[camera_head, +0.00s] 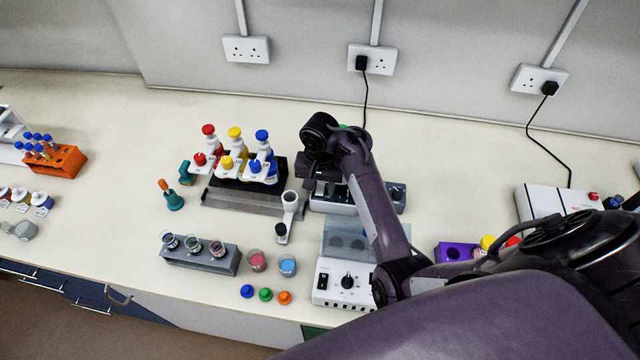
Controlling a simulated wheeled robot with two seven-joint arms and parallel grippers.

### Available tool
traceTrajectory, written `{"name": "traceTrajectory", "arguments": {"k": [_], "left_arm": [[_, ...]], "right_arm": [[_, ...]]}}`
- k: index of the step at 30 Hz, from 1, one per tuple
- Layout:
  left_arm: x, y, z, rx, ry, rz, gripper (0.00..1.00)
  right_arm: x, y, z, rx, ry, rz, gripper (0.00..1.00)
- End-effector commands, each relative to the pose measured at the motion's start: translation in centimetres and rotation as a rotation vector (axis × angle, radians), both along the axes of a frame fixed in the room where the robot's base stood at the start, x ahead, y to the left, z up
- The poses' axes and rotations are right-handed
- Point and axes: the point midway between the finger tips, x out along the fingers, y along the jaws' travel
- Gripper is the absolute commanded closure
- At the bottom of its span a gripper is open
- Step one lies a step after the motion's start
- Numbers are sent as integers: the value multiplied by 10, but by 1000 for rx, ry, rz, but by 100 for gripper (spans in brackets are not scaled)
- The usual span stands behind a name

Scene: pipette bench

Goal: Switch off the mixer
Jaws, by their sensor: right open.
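My right arm comes in from the lower right and bends over the bench. My right gripper (322,172) is open and points down over the back of a small white and dark device (336,208) with a black knob (397,191) at its right. The gripper and forearm hide much of this device, and I cannot tell whether they touch. In front of it stands a white box (330,270) with a clear lid, a black switch (322,281) and a black dial (347,282). No label shows which device is the mixer. My left gripper is not in view.
A grey vial block (200,257), cups and coloured caps stand in front. A white device (560,200) stands at right. The bench behind is mostly clear.

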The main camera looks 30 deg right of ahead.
Motion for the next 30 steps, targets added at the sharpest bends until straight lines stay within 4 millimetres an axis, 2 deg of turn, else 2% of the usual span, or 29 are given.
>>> {"name": "traceTrajectory", "arguments": {"k": [3,8,18,23,30], "left_arm": [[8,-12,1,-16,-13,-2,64],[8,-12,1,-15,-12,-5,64],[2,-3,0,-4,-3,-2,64],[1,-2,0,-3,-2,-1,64],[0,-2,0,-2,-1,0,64]], "right_arm": [[0,0,-3,1,1,0,58],[0,0,-3,1,1,0,58],[0,0,-2,1,1,0,100],[2,-1,-2,17,22,-6,100],[7,-4,0,125,165,-5,100]]}}
